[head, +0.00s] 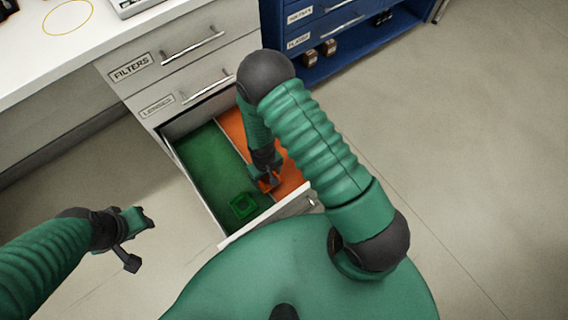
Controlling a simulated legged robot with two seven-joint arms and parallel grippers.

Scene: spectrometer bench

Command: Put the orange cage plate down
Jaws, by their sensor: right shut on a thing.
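The orange cage plate (266,186) is at my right gripper (268,179), low in the orange-lined compartment (290,178) of an open drawer (214,225). The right gripper is shut on it, pointing down, and covers part of it. Orange on orange, I cannot tell whether the plate touches the drawer floor. A green square cage plate (243,206) lies in the green-lined compartment (205,157) to the left. My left gripper (139,240) is open and empty, outside the drawer over the floor at the left.
Closed drawers labelled FILTERS (130,68) and LENSES (157,106) are above the open drawer, under a white bench top (60,50). A blue cabinet (345,35) with brown items on its shelf stands at the back. The floor at the right is clear.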

